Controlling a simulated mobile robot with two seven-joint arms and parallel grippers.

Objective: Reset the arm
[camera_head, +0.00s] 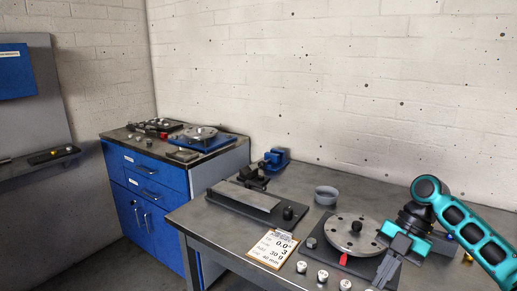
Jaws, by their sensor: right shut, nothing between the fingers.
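My right arm comes in from the right edge, with teal and black links. My right gripper (385,274) points down at the front right of the table, just right of the round metal rotor disc (342,236). Its fingers are together and nothing shows between them. The disc lies flat on a dark base plate (320,250), with a dark knob at its centre and a red pointer (344,260) at its front edge. The gripper hides the right part of the base plate. My left gripper is not in view.
Several small weights (323,276) stand along the table's front. A clipboard card (272,245) lies left of the disc. A grey bowl (326,195), a long dark fixture (245,199) and a blue vise (275,160) stand behind. A blue cabinet (155,195) with more equipment is at left.

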